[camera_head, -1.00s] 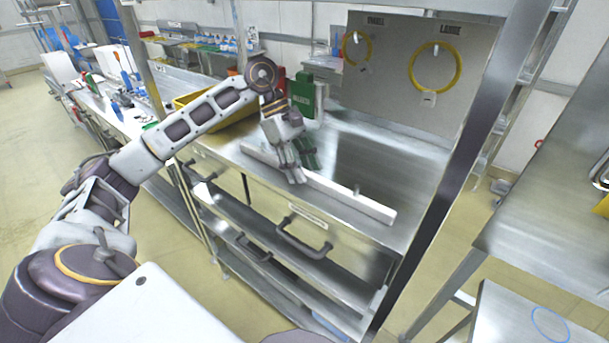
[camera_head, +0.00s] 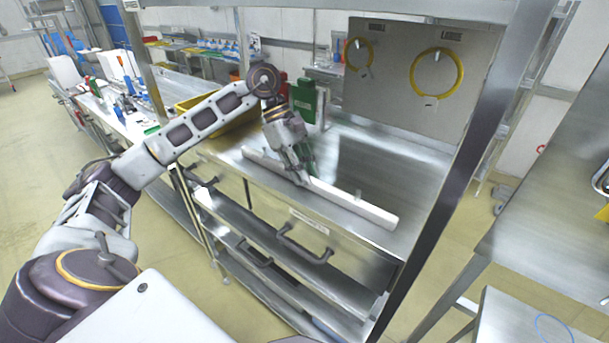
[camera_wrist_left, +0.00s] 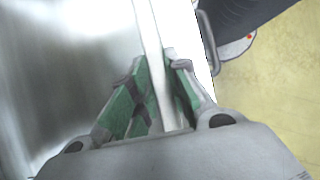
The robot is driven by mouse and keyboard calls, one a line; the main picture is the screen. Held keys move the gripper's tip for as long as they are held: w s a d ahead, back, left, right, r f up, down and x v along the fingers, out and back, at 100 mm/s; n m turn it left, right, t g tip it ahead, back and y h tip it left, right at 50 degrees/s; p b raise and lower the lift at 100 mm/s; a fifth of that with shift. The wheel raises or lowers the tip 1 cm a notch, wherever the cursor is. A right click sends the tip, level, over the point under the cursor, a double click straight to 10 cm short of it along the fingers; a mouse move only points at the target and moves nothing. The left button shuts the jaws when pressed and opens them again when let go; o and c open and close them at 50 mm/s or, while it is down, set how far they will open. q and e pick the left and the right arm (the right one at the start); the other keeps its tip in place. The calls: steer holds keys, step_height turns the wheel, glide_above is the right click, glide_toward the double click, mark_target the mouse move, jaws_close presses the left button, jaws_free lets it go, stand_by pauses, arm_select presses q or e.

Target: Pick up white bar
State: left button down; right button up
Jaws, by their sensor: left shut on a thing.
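The white bar (camera_head: 347,200) is long and thin and lies along the front part of the steel worktop (camera_head: 400,157). My left gripper (camera_head: 304,178) reaches down onto the bar left of its middle and is shut on it. In the left wrist view the bar (camera_wrist_left: 150,40) runs between the green-padded fingers of my left gripper (camera_wrist_left: 157,88). In the head view the bar looks to be at worktop level; I cannot tell whether it touches the surface. My right gripper is in neither view.
A yellow tray (camera_head: 233,119) and a green box (camera_head: 304,97) stand behind my left arm. A panel with yellow rings (camera_head: 437,72) stands at the back. Drawer handles (camera_head: 304,245) stick out below the worktop's front edge. A steel post (camera_head: 462,150) rises at the right.

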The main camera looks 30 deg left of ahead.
arm_select(q)
steer(key=shift+r, duration=0.25)
